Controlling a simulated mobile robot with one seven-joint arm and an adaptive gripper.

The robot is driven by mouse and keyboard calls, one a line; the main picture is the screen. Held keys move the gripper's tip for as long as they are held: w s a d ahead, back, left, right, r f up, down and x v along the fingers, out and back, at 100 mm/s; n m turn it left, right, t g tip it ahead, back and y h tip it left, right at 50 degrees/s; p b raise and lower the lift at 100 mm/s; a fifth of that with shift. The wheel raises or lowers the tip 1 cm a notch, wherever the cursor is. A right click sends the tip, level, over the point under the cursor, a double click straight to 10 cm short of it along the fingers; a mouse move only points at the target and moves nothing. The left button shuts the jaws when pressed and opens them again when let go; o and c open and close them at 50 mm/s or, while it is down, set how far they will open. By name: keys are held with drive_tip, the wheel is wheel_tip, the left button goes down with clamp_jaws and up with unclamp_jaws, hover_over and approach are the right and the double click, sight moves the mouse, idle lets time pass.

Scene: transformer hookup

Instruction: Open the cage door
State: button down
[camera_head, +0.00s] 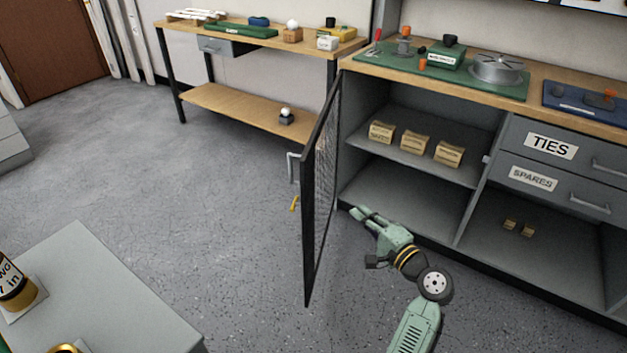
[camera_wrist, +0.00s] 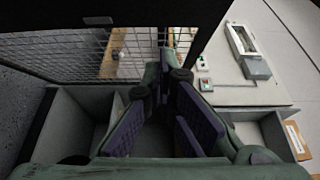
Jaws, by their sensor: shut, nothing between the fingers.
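The cage door (camera_head: 320,180), a black frame with wire mesh, stands swung out from the front of the cabinet. Its grey handle (camera_head: 292,168) is on the left face, away from my gripper. The left bay behind it is uncovered. My gripper (camera_head: 362,213) is on the right, inner side of the door, low in front of the bay. It is shut and empty, pointing toward the door. In the wrist view, the shut fingers (camera_wrist: 168,75) are in front of the mesh (camera_wrist: 60,55) and dark frame; I cannot tell whether they touch.
The cabinet shelf (camera_head: 405,150) holds several tan boxes. Drawers marked TIES (camera_head: 550,146) and SPARES (camera_head: 533,179) are at the right. A workbench (camera_head: 240,100) stands behind, and a grey table (camera_head: 90,300) at lower left.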

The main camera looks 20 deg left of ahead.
drive_tip(key=p, duration=0.3)
approach(312, 179)
drive_tip(key=w, duration=0.4)
drive_tip(key=shift+s+a+f+p, duration=0.1)
drive_tip(key=shift+s+a+p, duration=0.1)
drive_tip(key=shift+a, duration=0.75)
drive_tip(key=shift+s+a+p, duration=0.15)
drive_tip(key=shift+s+a, duration=0.05)
drive_tip(key=shift+a, duration=0.7)
drive_tip(key=w+a+b, duration=0.1)
drive_tip(key=w+a, duration=0.1)
drive_tip(key=a, duration=3)
drive_tip(key=shift+a+b, duration=0.2)
drive_tip(key=shift+b, duration=0.1)
drive_tip(key=shift+w, duration=0.1)
